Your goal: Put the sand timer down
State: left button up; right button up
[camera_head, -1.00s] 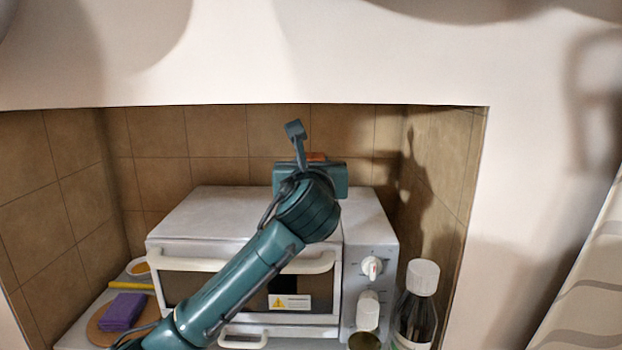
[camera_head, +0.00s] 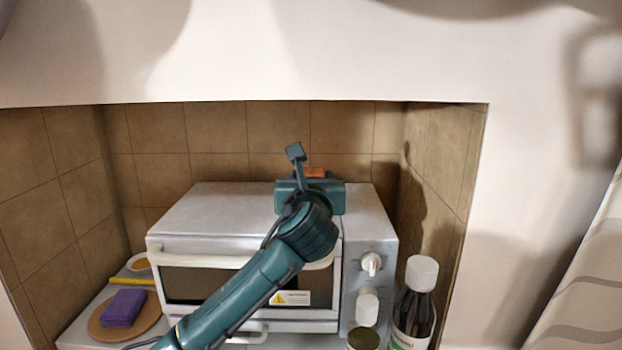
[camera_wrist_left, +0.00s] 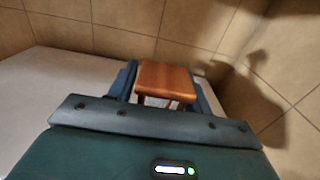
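The sand timer shows as an orange-brown wooden end plate (camera_head: 315,172) just behind my left gripper in the head view. In the left wrist view its square wooden top (camera_wrist_left: 166,80) sits between the two blue fingers, with thin posts below it. My left gripper (camera_head: 311,182) is shut on the timer, over the back right part of the grey toaster oven (camera_head: 210,212). The gripper body hides the timer's lower part, so I cannot tell whether its base touches the oven top. My right gripper is not in view.
The oven's left top is clear. A tiled wall (camera_head: 220,130) stands close behind. At left, a purple sponge (camera_head: 123,308) lies on a round board (camera_head: 150,318), near a yellow stick (camera_head: 132,281) and a small bowl (camera_head: 138,263). A white-capped bottle (camera_head: 415,310) stands at right.

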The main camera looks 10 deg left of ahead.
pick_arm(q)
jog(key=shift+o, duration=0.8)
jog(key=shift+s+r, duration=0.15)
jog(key=s+d+b, duration=0.1)
jog(key=s+d, duration=0.1)
jog(key=s, duration=0.9)
jog(key=shift+s+d, duration=0.2)
jog(key=shift+s, duration=0.05)
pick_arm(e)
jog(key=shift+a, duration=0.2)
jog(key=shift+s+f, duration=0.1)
